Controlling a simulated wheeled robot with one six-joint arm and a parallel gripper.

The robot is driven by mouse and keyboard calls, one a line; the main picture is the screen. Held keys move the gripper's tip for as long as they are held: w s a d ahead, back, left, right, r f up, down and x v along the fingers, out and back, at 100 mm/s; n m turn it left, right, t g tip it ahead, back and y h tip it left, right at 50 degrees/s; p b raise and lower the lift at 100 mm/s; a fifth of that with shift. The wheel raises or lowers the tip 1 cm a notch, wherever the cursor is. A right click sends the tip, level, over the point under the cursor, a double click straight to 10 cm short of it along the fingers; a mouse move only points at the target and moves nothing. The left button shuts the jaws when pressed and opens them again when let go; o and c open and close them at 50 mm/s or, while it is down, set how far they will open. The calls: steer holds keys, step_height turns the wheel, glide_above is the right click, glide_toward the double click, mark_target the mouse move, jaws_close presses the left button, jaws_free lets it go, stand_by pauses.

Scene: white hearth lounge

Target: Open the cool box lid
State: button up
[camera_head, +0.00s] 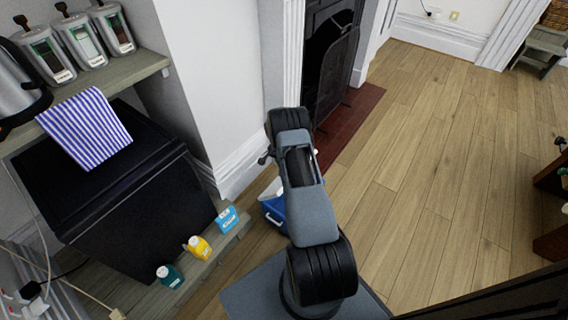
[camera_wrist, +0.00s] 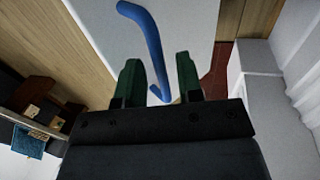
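The cool box (camera_head: 273,208) is blue with a white lid and stands on the floor at the middle of the head view, mostly hidden behind my arm. In the wrist view its white lid (camera_wrist: 190,28) fills the top middle, with a bent blue handle (camera_wrist: 150,38) running across it. My gripper (camera_wrist: 158,65) is open, its two dark green fingers apart. The lower end of the blue handle shows between the fingers; I cannot tell whether either finger touches it. In the head view my gripper is hidden by the arm.
A low grey shelf with a blue container (camera_head: 227,218), a yellow container (camera_head: 199,247) and a teal container (camera_head: 170,276) stands left of the cool box. A black cabinet (camera_head: 120,200) is behind it. The fireplace (camera_head: 332,60) with its red hearth (camera_head: 350,125) is beyond. Wooden floor (camera_head: 440,150) at the right is clear.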

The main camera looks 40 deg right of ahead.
steer(key=shift+o, duration=0.2)
steer(key=p+v, duration=0.3)
steer(key=v, duration=1.1)
steer(key=shift+f, duration=0.1)
steer(key=shift+c, duration=0.2)
